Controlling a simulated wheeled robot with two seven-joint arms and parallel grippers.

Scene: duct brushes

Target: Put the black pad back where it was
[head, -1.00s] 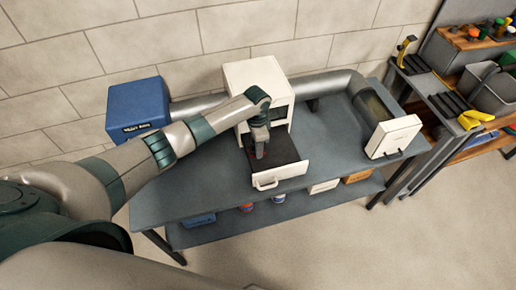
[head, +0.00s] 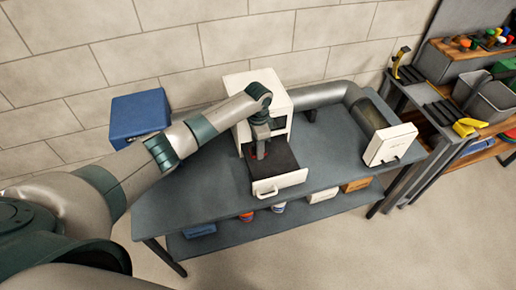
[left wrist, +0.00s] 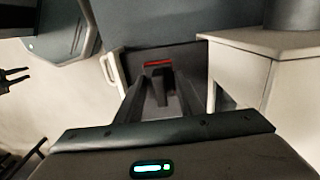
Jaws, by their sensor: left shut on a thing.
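The black pad (head: 284,160) lies in or just over the open drawer (head: 280,184) of the white cabinet (head: 262,80); I cannot tell whether it touches the drawer floor. My left gripper (head: 261,153) points down into the drawer near the cabinet's front, shut on a dark upright part that seems to belong to the pad. In the left wrist view the left gripper's fingers (left wrist: 160,92) close on this part, with a red strip (left wrist: 158,63) just beyond. The fingers hide part of the pad. A dark pronged shape at that view's left edge may be my right gripper.
The cabinet stands on a grey bench (head: 190,195) with a blue box (head: 140,115), a large grey duct (head: 335,92) and an open white hatch (head: 390,146). The bench front left of the drawer is clear. A tool bench stands at the right.

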